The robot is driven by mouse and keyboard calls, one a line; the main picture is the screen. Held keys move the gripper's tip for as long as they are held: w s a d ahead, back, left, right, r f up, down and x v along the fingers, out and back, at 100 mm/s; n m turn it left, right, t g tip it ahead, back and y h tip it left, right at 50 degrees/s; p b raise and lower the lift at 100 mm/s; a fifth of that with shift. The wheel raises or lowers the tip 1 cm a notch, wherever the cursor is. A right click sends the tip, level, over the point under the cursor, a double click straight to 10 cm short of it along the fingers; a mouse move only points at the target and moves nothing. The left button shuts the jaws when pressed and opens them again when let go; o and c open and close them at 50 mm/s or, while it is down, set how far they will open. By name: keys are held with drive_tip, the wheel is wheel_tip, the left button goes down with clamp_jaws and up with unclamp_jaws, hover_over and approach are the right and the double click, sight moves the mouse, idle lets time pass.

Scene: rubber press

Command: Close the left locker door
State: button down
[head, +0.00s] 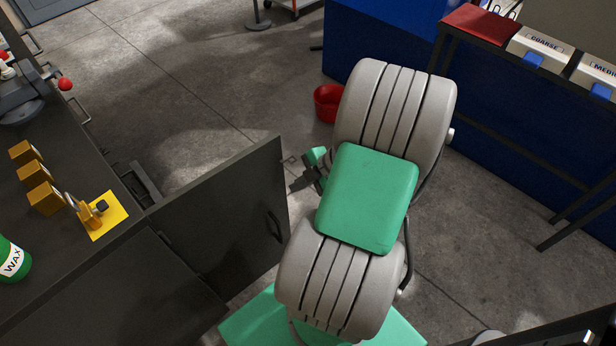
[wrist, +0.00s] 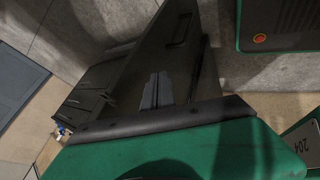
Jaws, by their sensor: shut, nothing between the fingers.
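The left locker door (head: 220,215) is a dark grey panel standing open, swung out from the bench front at the left of the head view. Its curved handle (head: 275,228) is near the free edge, on the face toward the head camera. My gripper (head: 298,184) is just right of the door's free edge, its fingers pointing toward the door. In the wrist view the grey fingers (wrist: 158,90) are together and empty, with the dark panel of the door (wrist: 200,75) close beyond them. I cannot tell whether they touch it.
The dark workbench (head: 90,255) at left carries yellow blocks (head: 38,172), a yellow plate (head: 108,222) and a green wax tin (head: 14,262). A red bucket (head: 328,103) stands on the floor behind my arm. Open concrete floor lies beyond the door.

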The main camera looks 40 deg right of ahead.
sight(275, 186)
drive_tip(key=shift+w+a+f, duration=0.1)
drive_tip(key=shift+w+f, duration=0.15)
drive_tip(key=shift+w, duration=0.55)
drive_tip(key=shift+w+a+f, duration=0.15)
drive_tip(key=shift+w+f, duration=0.1)
drive_tip(key=shift+w, duration=0.6)
drive_tip(key=shift+w+a+f, duration=0.1)
drive_tip(key=shift+w+f, duration=0.15)
drive_tip(key=shift+w, duration=0.55)
